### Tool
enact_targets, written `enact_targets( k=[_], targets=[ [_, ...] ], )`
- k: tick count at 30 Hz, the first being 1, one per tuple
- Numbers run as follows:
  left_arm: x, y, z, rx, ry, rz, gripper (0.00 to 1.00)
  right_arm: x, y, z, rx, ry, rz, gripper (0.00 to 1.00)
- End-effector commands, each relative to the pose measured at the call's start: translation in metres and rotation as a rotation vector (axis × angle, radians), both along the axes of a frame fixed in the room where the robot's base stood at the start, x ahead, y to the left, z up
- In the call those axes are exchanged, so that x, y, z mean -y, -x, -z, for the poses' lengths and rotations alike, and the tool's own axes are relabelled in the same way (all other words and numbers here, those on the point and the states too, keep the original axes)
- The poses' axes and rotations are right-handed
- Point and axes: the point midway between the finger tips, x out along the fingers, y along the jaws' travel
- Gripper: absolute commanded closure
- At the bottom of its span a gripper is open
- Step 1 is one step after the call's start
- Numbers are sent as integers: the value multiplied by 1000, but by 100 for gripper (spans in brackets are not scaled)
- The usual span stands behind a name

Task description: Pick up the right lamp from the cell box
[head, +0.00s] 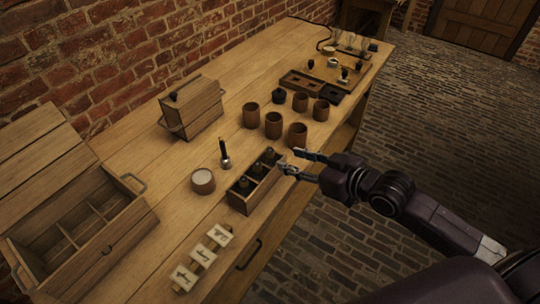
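A small wooden box (240,203) stands near the table's front edge and holds three dark, upright, bottle-like pieces, which may be the lamps. The right-hand piece (269,155) is at the far end of the box, closest to my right gripper. My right gripper (290,161) comes in from the right with its fingers apart and nothing between them. Its fingertips are just right of the box's far end; whether they touch the box I cannot tell. A larger open box (120,232) with empty compartments stands at the left. My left gripper is not in view.
A dark upright piece (224,155) and a round pale-topped jar (203,182) stand left of the small box. Several brown jars (273,125) stand behind. A closed wooden box (192,108) is near the wall.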

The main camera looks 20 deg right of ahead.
Motion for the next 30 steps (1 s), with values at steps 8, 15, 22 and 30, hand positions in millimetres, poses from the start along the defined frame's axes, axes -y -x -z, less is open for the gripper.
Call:
enact_targets(
  k=[8, 15, 22, 30],
  targets=[
    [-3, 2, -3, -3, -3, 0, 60, -11, -19, 5, 5, -2, -4, 62],
    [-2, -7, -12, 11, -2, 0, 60, -19, -42, 14, 3, -5, -3, 62],
    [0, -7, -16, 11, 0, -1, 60, -29, -62, 26, 5, -2, -4, 62],
    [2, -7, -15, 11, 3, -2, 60, -30, -63, 28, 4, 0, -4, 63]
  ],
)
